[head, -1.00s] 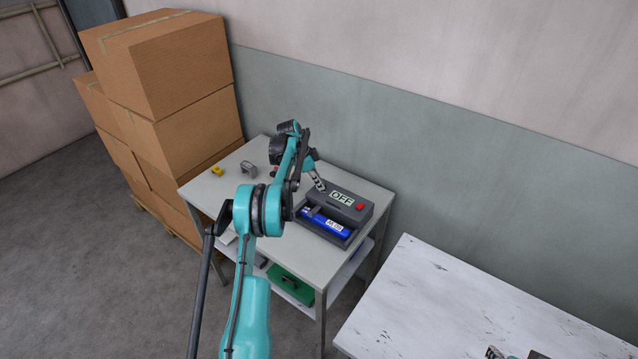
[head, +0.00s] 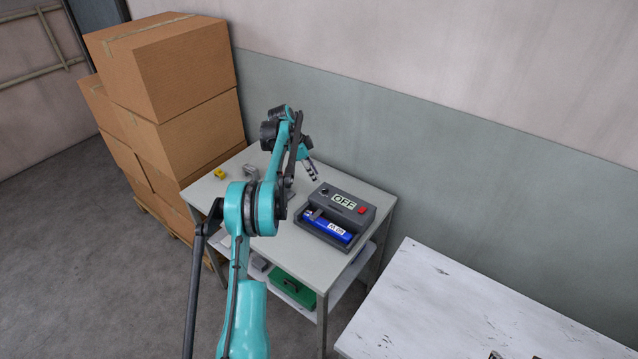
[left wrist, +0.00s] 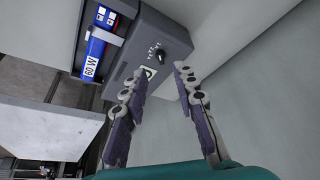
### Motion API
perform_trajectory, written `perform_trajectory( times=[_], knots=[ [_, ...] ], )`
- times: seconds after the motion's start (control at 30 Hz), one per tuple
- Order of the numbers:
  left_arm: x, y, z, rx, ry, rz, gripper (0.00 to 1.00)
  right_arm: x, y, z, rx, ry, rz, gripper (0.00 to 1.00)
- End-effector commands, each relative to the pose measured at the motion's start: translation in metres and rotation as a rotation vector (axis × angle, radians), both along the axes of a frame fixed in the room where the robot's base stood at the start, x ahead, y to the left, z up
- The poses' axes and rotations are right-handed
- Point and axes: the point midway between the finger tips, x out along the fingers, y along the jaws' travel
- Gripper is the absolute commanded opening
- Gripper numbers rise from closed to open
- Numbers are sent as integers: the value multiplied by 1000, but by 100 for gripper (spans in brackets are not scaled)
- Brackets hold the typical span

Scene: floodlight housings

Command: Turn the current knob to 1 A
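The dark grey supply unit (head: 367,194) stands on the small grey table, its display (head: 344,202) reading OFF. A red button (head: 362,210) is right of the display. The small black knob (head: 324,190) is at the unit's left end; in the left wrist view the knob (left wrist: 160,56) has white marks beside it. My left gripper (head: 313,174) hangs above and behind the knob, apart from it. In the left wrist view its two fingers (left wrist: 159,82) are spread, with nothing between them. Small grey parts at the bottom right edge (head: 495,355) may be my right gripper, mostly cut off.
A blue box (head: 328,226) marked 60 W lies in the unit's front tray. A yellow item (head: 220,173) and a grey bracket (head: 250,172) lie at the table's left. A green case (head: 291,287) is on the lower shelf. Cardboard boxes (head: 180,75) stand left; a white table (head: 430,300) stands right.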

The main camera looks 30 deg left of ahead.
Motion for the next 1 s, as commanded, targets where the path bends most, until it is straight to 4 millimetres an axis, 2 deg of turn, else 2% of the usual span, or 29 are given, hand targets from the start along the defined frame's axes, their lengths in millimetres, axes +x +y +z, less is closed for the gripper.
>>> perform_trajectory(
  times=[0.1,0.3,0.87,1.0],
  knots=[
    [-6,7,22,0,0,0,28,0,0,0,0,0,0,40],
    [-11,14,42,0,0,-1,28,0,0,0,0,0,0,40],
    [-12,14,45,0,0,-1,28,0,0,0,0,0,0,40],
    [-12,7,53,4,3,12,28,0,0,0,0,0,0,40]
  ],
)
